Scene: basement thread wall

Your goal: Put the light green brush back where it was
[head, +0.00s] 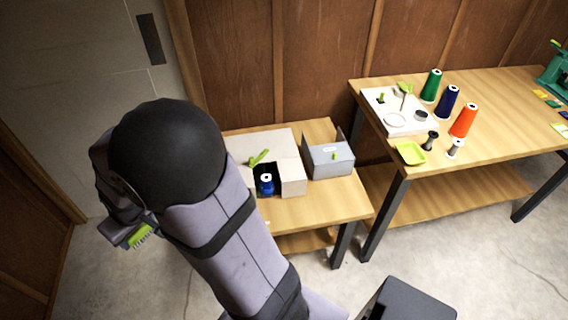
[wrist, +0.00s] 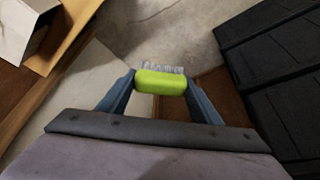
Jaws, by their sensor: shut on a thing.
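The light green brush (wrist: 162,83) is held between the two fingers of my gripper (wrist: 160,86) in the wrist view, its pale bristles pointing away from the palm. My gripper (head: 128,236) also shows at the left in the head view, partly behind my arm. The brush (head: 139,239) hangs there in the air, left of the low table and clear of it. The place the brush came from cannot be told from these frames.
A low table (head: 316,210) holds a white box (head: 292,180) with a blue spool (head: 266,184) and a grey box (head: 332,160). The longer table (head: 500,121) at right bears a white tray (head: 385,121), a green dish (head: 411,153) and several thread spools. Bare floor surrounds the tables.

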